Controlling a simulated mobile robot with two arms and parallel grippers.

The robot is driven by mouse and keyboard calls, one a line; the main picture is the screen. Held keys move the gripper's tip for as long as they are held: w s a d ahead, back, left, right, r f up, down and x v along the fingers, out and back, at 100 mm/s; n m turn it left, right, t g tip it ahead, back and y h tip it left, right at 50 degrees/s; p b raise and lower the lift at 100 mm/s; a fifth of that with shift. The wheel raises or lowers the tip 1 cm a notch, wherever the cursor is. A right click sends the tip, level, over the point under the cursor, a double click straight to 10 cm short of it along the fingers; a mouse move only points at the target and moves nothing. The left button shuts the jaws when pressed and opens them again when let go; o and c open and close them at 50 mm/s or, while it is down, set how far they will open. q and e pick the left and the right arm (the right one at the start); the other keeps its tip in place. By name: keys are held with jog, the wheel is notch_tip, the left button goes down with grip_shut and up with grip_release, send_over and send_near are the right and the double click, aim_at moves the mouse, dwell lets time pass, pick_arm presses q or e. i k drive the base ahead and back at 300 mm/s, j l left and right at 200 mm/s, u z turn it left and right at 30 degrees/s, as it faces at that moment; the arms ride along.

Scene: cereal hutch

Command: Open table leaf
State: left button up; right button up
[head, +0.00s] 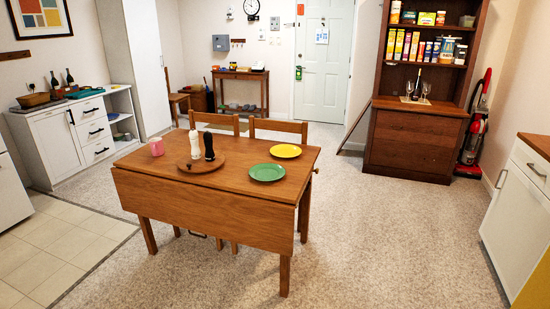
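The wooden table (232,155) stands in the middle of the room in the head view. A broad leaf (205,210) hangs down along its near long side, below the edge of the top. A small knob (316,170) shows at the table's right end. On the top are a pink mug (157,147), a round wooden board (186,166) with a white shaker (195,144) and a black shaker (209,147), a green plate (267,173) and a yellow plate (286,151). The far side of the table is mostly hidden. Neither of my grippers is in view.
Two wooden chairs (280,127) stand behind the table. Carpet is open in front of the table and to its right. A dark hutch (415,145) and a red vacuum cleaner (475,130) stand at the back right. A white cabinet (517,215) is at the right edge.

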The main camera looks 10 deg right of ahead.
aim_at(266, 225)
jog(key=i+j+z, duration=0.2)
jog(key=i, duration=0.3)
jog(key=i+j+z, duration=0.15)
jog(key=i, duration=0.35)
jog(key=i+j+z, duration=0.2)
jog(key=i+j, duration=0.25)
